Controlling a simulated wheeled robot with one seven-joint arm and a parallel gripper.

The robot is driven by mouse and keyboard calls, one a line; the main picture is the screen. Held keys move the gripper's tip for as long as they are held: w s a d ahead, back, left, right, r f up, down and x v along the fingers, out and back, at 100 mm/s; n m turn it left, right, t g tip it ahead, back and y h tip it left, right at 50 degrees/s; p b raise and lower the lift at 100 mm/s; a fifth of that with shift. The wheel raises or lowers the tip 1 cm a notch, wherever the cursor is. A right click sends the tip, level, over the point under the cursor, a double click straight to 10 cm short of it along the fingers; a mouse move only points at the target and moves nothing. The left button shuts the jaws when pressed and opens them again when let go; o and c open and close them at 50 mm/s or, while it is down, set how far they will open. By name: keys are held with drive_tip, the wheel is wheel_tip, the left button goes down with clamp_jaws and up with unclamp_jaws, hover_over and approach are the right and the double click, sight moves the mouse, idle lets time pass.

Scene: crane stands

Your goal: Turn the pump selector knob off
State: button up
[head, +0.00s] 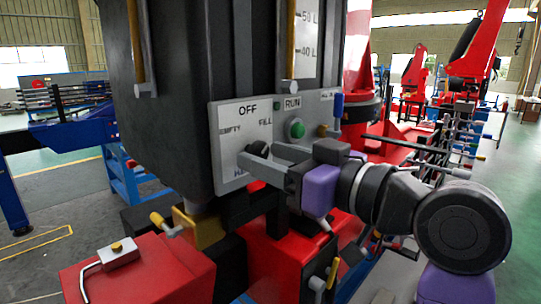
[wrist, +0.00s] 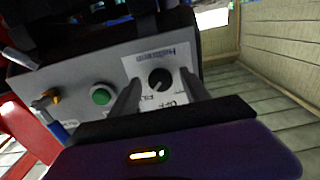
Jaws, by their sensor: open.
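The pump selector knob (wrist: 159,79) is a round black knob on a white label plate (head: 229,172) marked OFF at the top, EMPTY at left and FILL at right. A lower label is partly covered. In the wrist view the panel appears upside down, and a pale mark on the knob seems to point toward the FILL side. My gripper (head: 257,156) is open in front of the plate. In the wrist view its two fingers (wrist: 159,76) stand on either side of the knob; I cannot tell whether they touch it. In the head view the knob is mostly hidden by the fingers.
A green button (head: 297,129) under a RUN label and a brass-coloured fitting (wrist: 46,97) sit on the same grey panel, beside my gripper. A dark tank (head: 165,90) stands behind the panel. Red blocks and a yellow-handled valve (head: 168,225) lie below.

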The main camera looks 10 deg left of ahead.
clamp_jaws()
drive_tip(key=shift+f+n+b, duration=0.1)
drive_tip(key=shift+n+b, duration=0.2)
drive_tip(key=shift+b, duration=0.05)
drive_tip(key=shift+f+n+b, duration=0.1)
drive_tip(key=shift+n+b, duration=0.7)
drive_tip(key=shift+b, duration=0.15)
drive_tip(key=shift+n+b, duration=2.7)
drive_tip(key=shift+n, duration=0.5)
drive_tip(key=shift+r, duration=0.2)
